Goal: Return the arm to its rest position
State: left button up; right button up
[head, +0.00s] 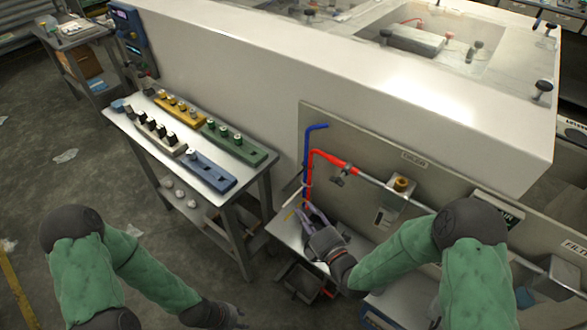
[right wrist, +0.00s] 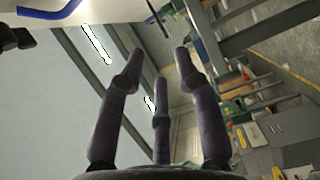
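My right arm (head: 400,255), in a green sleeve, reaches in from the right in the head view. Its gripper (head: 304,213) is over the small low table beside the red and blue pipes. In the right wrist view the three purple-grey fingers of the right gripper (right wrist: 158,65) are spread apart with nothing between them. My left arm (head: 145,270), also green-sleeved, hangs at the lower left. Its dark gripper (head: 222,315) is at the bottom edge, below the bench, and its fingers are too unclear to read.
A small metal table (head: 285,232) stands under the right gripper. A red pipe (head: 330,158) and a blue pipe (head: 307,150) rise close to it from the panel. A bench (head: 225,192) with several coloured racks stands left. The floor (head: 60,200) between left arm and bench is mostly clear.

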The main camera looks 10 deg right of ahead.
jog(key=s+a+f+m+g+h+p, duration=0.1)
jog(key=s+a+f+m+g, duration=0.15)
jog(key=f+m+g, duration=0.9)
jog(key=s+a+f+m+g, duration=0.1)
jog(key=s+f+m+g, duration=0.1)
jog(key=s+f+m, duration=0.4)
jog(key=s+a+f+m+g+p, duration=0.1)
jog(key=s+a+f+m+g, duration=0.1)
jog(key=s+f+m, duration=0.4)
jog(key=s+g, duration=0.1)
jog(key=s, duration=0.1)
jog(key=shift+s+a+f, duration=0.15)
jog(key=shift+s+a, duration=0.15)
jog(key=shift+d+g, duration=0.1)
jog(key=shift+g, duration=0.15)
